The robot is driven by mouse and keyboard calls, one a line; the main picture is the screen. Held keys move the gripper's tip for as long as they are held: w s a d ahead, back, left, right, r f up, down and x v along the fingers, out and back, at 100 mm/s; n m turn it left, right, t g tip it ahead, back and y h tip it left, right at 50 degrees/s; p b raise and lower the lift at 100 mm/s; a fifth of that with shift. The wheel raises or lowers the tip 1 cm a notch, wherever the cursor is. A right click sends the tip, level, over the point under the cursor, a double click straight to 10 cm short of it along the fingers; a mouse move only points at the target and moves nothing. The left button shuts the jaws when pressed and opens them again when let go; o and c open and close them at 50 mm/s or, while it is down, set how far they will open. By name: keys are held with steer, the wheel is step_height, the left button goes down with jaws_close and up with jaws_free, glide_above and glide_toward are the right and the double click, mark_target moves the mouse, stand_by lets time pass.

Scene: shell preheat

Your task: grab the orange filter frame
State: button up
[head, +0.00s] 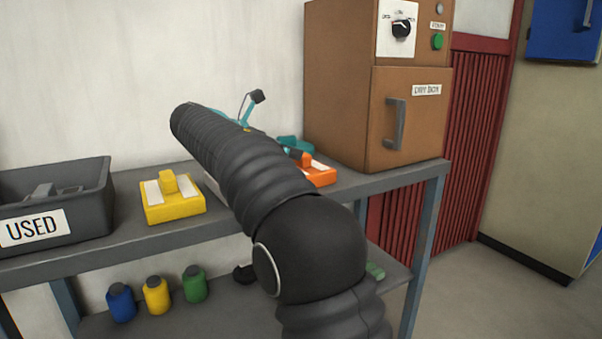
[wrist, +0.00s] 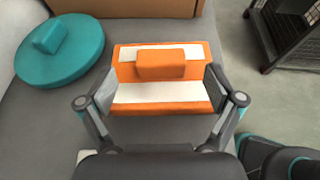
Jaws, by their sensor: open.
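The orange filter frame (wrist: 165,105) has white strips and a raised orange block on top. In the wrist view it lies between the two fingers of my gripper (wrist: 162,88). The fingers are open, one at its left end and one at its right end, very near or touching; I cannot tell which. In the head view the orange filter frame (head: 322,178) sits on the grey shelf, left of the brown box's front corner. My arm hides part of it there and most of my gripper.
A teal round piece (wrist: 62,50) lies just left of the orange frame. The brown dry box (head: 345,100) stands behind it. A yellow frame (head: 172,207) and a grey bin marked USED (head: 92,195) are further left on the shelf (head: 395,178). Colored bottles (head: 157,296) stand below.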

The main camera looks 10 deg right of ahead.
mark_target(300, 165)
steer(key=x, duration=0.3)
steer(key=shift+d+f, duration=0.2)
steer(key=shift+f, duration=0.05)
steer(key=c, duration=1.5)
steer(key=shift+r, duration=0.1)
